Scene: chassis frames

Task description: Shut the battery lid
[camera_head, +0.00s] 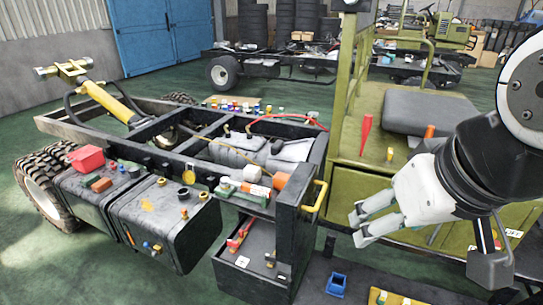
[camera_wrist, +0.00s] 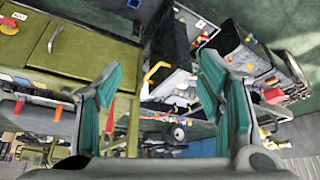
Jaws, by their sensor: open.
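A dark battery box (camera_head: 244,272) stands open at the near end of the truck chassis, with small items inside. A dark upright panel (camera_head: 291,240), which looks like its lid, stands at its right side and carries a yellow handle (camera_head: 321,196). In the wrist view the yellow handle (camera_wrist: 157,73) shows between my fingers, farther off. My gripper (camera_head: 358,226) is open and empty, to the right of the handle and apart from it. In the wrist view my gripper (camera_wrist: 160,70) has its two green-padded fingers spread. The lid's hinge cannot be made out.
Loose parts crowd the chassis and the tank (camera_head: 165,225).

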